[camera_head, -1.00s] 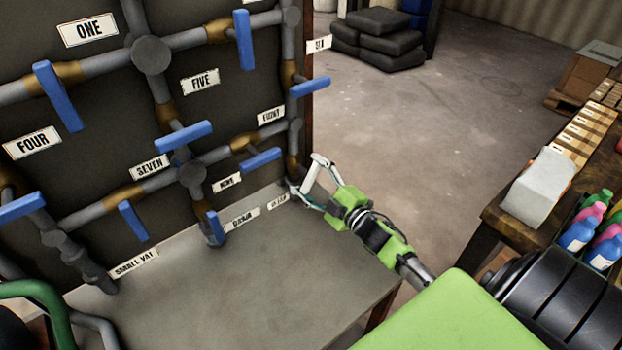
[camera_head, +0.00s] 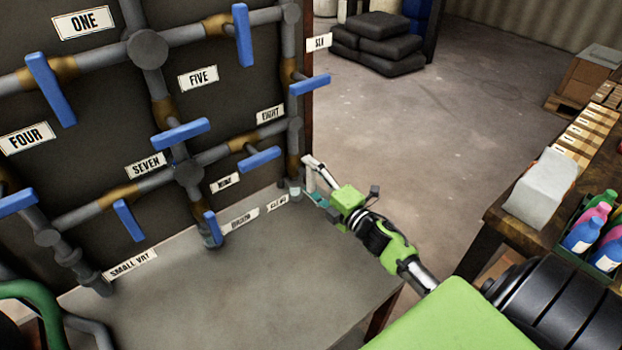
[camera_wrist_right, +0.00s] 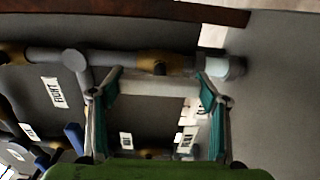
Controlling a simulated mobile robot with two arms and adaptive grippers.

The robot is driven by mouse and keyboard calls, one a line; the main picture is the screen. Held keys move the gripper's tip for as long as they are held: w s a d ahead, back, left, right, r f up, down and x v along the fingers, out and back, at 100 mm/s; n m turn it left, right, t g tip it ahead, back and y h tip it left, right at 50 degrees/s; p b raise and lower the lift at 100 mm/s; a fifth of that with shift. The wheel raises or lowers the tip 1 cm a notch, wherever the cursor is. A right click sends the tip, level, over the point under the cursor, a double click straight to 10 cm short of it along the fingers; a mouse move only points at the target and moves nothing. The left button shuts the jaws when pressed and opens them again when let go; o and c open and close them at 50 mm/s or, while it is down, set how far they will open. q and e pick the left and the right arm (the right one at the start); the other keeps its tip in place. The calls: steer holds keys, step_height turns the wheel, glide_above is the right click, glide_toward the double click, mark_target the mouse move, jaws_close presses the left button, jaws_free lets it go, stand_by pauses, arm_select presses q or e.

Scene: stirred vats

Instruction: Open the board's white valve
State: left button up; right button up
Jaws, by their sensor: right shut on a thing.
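The white valve shows in the right wrist view as a pale bar-shaped handle (camera_wrist_right: 160,84) in front of the pipe, with a brown fitting behind it. My right gripper (camera_wrist_right: 162,82) has one teal-padded finger at each end of this bar and is shut on it. In the head view my right gripper (camera_head: 310,178) is at the board's lower right edge, just above the bench top. There its fingers largely hide the valve. The pale pipe end (camera_head: 294,190) is just left of the fingers. My left gripper is not in view.
The board (camera_head: 236,96) carries pipes and several blue valve handles; one blue handle (camera_head: 260,159) is left of my gripper. A table with a pale block (camera_head: 541,187) and bottles (camera_head: 583,237) stands right. Open floor lies behind.

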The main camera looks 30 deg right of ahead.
steer(key=shift+f, duration=0.1)
steer(key=o, duration=1.1)
steer(key=shift+s, duration=0.1)
steer(key=s, duration=0.8)
steer(key=s+d, duration=0.1)
steer(key=s, duration=0.2)
steer(key=shift+s, duration=0.4)
